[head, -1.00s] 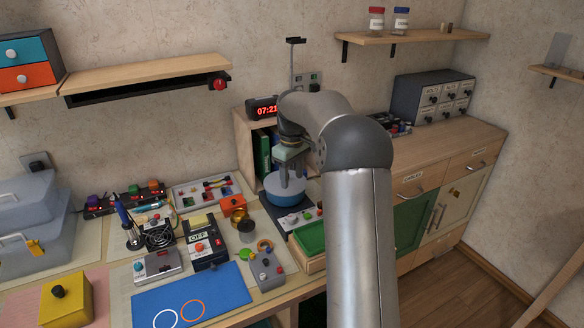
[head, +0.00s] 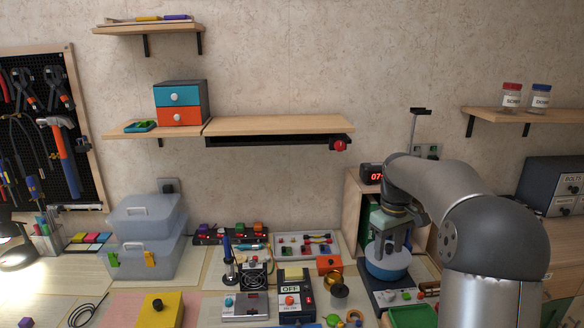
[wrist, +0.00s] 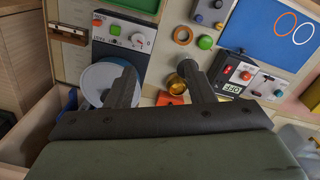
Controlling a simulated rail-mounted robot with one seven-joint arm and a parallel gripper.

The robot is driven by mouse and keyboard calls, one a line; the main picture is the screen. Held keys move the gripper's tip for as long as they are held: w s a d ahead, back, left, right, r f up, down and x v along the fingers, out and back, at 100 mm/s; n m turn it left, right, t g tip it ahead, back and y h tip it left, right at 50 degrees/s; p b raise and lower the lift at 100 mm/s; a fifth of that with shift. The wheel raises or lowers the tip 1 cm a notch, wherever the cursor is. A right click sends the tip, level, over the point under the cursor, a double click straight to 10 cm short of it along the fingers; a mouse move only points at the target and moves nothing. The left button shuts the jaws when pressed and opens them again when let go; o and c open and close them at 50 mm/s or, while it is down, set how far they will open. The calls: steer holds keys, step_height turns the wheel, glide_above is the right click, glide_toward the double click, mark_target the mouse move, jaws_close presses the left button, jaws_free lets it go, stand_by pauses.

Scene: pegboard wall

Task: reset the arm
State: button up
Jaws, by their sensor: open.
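My gripper (head: 387,248) points down at the right of the workbench, just above a round blue container (head: 387,270). In the wrist view my gripper (wrist: 160,78) has its two dark fingers spread apart with nothing held between them. The left finger overlaps the blue-grey round container (wrist: 97,78) in that view; I cannot tell whether they touch. My arm reaches in from the lower right of the head view.
A wooden cubby (head: 354,212) with a clock (head: 371,174) stands close beside my gripper. A shelf (head: 280,125) hangs to the left. A switch box marked OFF (head: 296,301), a grey box (head: 245,307) and clear bins (head: 143,245) crowd the bench.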

steer(key=s+a+m, duration=0.2)
steer(key=s+a, duration=0.8)
steer(key=s, duration=0.5)
steer(key=s+a+f+m, duration=0.1)
steer(key=s+a+f, duration=0.1)
steer(key=s, duration=0.6)
steer(key=s+a+f+m, duration=0.1)
steer(key=s+f, duration=0.3)
steer(key=s, duration=0.5)
steer(key=shift+a+f, duration=0.2)
steer(key=shift+a, duration=0.45)
steer(key=shift+s, duration=0.1)
